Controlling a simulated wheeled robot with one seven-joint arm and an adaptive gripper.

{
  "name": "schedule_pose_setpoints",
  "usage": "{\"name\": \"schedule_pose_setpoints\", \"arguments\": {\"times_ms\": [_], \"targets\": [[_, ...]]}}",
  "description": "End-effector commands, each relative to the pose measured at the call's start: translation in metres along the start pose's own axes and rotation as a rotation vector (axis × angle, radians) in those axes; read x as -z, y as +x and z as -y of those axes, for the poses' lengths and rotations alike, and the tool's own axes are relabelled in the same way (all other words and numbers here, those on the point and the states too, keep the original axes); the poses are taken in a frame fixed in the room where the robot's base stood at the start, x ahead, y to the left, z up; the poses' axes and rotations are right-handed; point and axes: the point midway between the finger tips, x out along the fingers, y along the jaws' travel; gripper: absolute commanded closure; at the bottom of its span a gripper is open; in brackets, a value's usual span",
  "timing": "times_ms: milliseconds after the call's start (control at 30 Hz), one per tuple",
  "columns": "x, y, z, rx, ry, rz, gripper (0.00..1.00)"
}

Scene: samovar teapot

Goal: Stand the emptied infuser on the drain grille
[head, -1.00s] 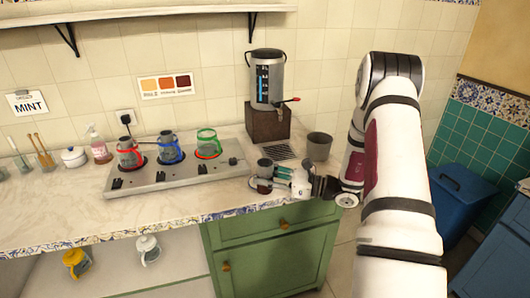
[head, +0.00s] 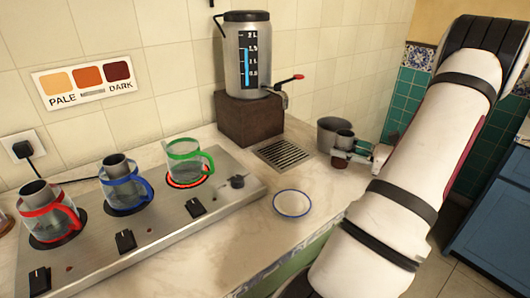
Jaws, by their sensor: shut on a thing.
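My gripper (head: 357,155) is shut on a small dark grey cylindrical infuser (head: 345,137), at the right of the counter. The infuser looks roughly upright, and a reddish-brown part shows below it. It is in front of a grey bin-like pot (head: 328,127) and overlaps it in the picture; I cannot tell whether they touch. The drain grille (head: 283,153) lies bare in the counter, left of my gripper and in front of the urn's brown block. The fingers are small and partly hidden.
The metal urn (head: 248,62) on its block (head: 250,118) has a red-handled tap reaching toward the grille. An empty blue-rimmed saucer (head: 292,204) lies in front of the grille. A hob (head: 165,218) at left carries red, blue and green glass pots; the green one (head: 188,160) has no infuser.

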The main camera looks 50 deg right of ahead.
Motion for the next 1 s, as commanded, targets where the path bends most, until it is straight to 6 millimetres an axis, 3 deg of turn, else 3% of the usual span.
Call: {"name": "schedule_pose_setpoints", "arguments": {"times_ms": [133,533,867,1000], "targets": [[0.0,0.015,0.0,0.002,0.0,0.0,0.93],[0.001,0.107,0.0,0.001,0.0,0.0,0.93],[0.0,0.132,0.001,0.003,-0.001,-0.001,0.93],[0.001,0.153,0.0,0.001,-0.001,0.0,0.93]]}}
